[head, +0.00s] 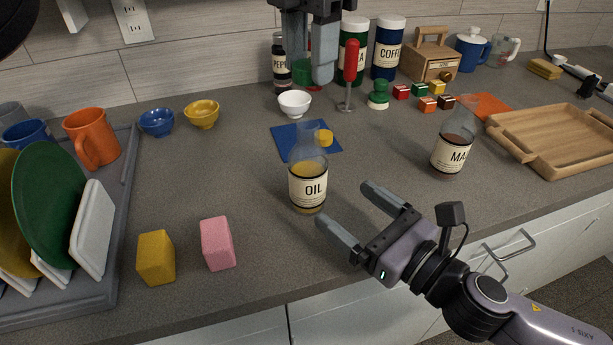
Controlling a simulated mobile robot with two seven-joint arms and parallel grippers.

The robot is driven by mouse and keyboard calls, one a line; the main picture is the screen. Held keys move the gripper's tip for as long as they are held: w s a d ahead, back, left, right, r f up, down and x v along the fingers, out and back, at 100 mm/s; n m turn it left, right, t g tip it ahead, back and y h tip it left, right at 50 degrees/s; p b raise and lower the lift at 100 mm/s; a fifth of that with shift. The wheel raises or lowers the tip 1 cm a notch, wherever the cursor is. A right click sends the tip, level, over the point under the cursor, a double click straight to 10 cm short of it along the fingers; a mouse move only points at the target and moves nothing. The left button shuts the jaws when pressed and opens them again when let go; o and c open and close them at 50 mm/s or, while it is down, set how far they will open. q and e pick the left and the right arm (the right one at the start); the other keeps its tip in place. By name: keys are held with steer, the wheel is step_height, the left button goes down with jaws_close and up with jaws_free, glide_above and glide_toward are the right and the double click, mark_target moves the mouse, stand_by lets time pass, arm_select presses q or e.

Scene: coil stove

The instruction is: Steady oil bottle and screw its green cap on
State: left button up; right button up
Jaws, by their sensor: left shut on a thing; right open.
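The oil bottle (308,187) stands upright on the grey counter, its clear neck open at the top and amber oil inside. My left gripper (311,78) hangs above the back of the counter, shut on the green cap (302,73), which shows partly between its fingers. It is behind and above the bottle, well apart from it. My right gripper (344,206) is open and empty just to the right of the bottle's lower part, its fingers pointing up and left; I cannot tell whether a finger touches the bottle.
A blue cloth (290,143) with a yellow cap (326,138) lies behind the bottle. A second bottle (453,150) and a wooden tray (550,142) stand right. A pink block (217,243) and yellow block (156,257) lie front left, near the dish rack (117,207).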

mark_target(301, 169)
steer(key=x, duration=1.2)
steer(key=c, duration=1.5)
arm_select(q)
steer(key=shift+f, duration=2.5)
